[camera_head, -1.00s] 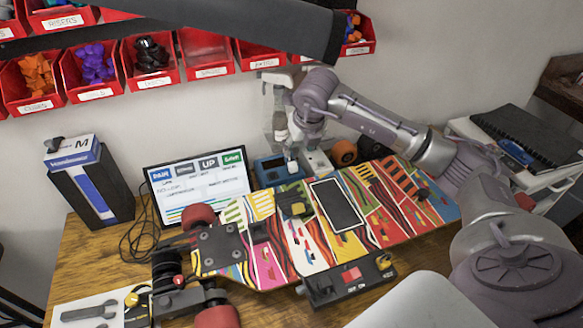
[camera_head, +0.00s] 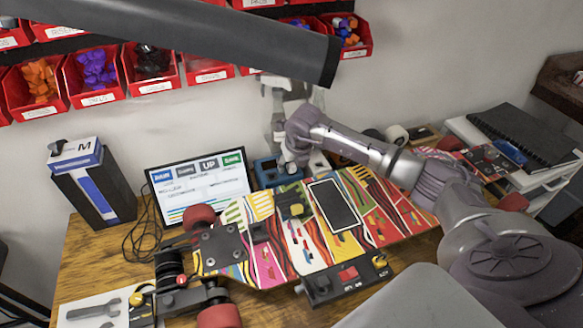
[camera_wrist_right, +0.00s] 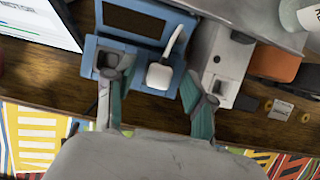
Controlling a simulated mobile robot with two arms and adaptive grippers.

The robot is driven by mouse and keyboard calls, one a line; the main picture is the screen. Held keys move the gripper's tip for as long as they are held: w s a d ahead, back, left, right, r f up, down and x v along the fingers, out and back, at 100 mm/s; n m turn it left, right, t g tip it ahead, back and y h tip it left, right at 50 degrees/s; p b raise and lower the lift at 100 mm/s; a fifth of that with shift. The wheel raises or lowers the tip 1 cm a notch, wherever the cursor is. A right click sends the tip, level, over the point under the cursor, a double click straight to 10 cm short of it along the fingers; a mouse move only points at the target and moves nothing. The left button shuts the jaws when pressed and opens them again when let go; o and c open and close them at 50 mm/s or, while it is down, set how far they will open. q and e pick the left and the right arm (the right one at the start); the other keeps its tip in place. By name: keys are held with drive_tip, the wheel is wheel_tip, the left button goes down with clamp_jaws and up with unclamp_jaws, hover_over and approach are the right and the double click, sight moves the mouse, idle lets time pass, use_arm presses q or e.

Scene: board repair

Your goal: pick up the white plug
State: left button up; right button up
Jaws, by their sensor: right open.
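The white plug (camera_wrist_right: 160,76) sits in a blue device (camera_wrist_right: 108,42), with a white cable rising from it, in the right wrist view. My right gripper (camera_wrist_right: 157,88) is open, with one finger on each side of the plug and gaps between. In the head view the right gripper (camera_head: 294,160) is low at the blue device (camera_head: 268,172), behind the skateboard; it hides the plug there. My left gripper is not in view.
A white-grey box (camera_wrist_right: 222,62) stands close beside the right finger. The patterned skateboard (camera_head: 265,262) with a phone (camera_head: 336,206) fills the table's middle. A screen (camera_head: 198,186) stands left of the device. A dark tube (camera_head: 200,42) crosses above.

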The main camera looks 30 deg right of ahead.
sight(292, 165)
clamp_jaws()
drive_tip(key=shift+r, duration=0.15)
drive_tip(key=shift+w+r, duration=0.1)
drive_tip(key=shift+r, duration=0.5)
wheel_tip(292, 165, up, 3)
drive_tip(key=shift+f+b, duration=0.2)
drive_tip(key=shift+b, duration=0.5)
drive_tip(key=s+d+r+b, duration=0.3)
drive_tip(key=s+r, duration=0.4)
drive_tip(key=s, duration=0.4)
drive_tip(key=shift+s+d, duration=0.15)
drive_tip(key=shift+d, duration=0.25)
